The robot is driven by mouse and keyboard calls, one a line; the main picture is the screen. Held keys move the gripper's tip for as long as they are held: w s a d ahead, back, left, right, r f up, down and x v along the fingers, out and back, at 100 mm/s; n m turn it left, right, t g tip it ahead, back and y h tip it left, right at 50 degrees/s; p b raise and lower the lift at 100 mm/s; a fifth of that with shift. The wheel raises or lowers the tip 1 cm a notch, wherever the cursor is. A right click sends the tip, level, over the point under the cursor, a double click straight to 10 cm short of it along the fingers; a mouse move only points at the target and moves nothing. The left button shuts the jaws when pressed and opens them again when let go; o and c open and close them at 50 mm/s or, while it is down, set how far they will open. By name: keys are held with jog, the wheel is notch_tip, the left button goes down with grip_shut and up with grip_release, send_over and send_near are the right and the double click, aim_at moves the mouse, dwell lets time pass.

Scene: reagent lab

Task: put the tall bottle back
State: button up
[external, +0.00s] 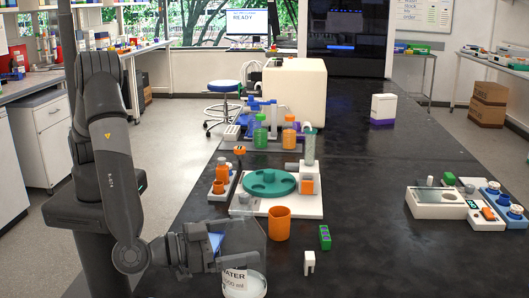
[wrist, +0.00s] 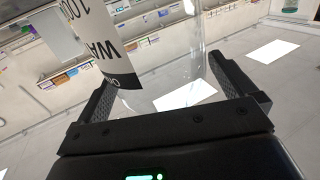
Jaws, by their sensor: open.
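A tall clear bottle (external: 243,283) with a white label reading WATER stands at the near left edge of the black bench in the external view. In the wrist view the same bottle (wrist: 150,60) rises between my fingers, with its label on the left side. My gripper (external: 222,250) is level and low at the bottle's left side, its jaws open with one finger on each side of the bottle. I cannot tell whether either finger touches the glass. The bottle's base is cut off by the lower frame edge.
Just behind are an orange cup (external: 279,224), a green block (external: 324,238), a small white piece (external: 309,262) and a white board with a teal round rack (external: 269,183). Green (external: 261,133) and orange (external: 289,133) bottles stand farther back.

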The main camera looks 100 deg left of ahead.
jog(key=v, duration=1.1)
jog(key=w+a+r+h, duration=0.2)
jog(key=w+r, duration=0.1)
jog(key=r, duration=0.1)
jog(key=w+a+r+m+h, duration=0.1)
jog(key=w+a+r+h, duration=0.1)
jog(key=w+r, duration=0.1)
jog(key=w+a+r+h, duration=0.2)
jog(key=w+r+h, duration=0.1)
jog(key=r, duration=0.2)
jog(key=shift+w+r, duration=0.25)
jog(key=shift+r, duration=0.15)
jog(key=s+a+r+m+g+h, duration=0.2)
jog(key=a+r+h, duration=0.1)
jog(key=a+r, duration=0.3)
jog(key=s+a+r+m+g+h, duration=0.2)
jog(key=a+r, duration=0.1)
jog(key=a, duration=0.4)
jog(key=s+a+f+g+y, duration=0.2)
jog(key=s+a+g, duration=0.1)
jog(key=s+a, duration=0.9)
jog(key=s+a+f+g+y, duration=0.3)
jog(key=s+a+g, duration=0.1)
jog(key=s+a, duration=0.8)
jog(key=shift+s+a+f, duration=0.2)
jog(key=shift+s+f, duration=0.15)
jog(key=shift+s, duration=0.85)
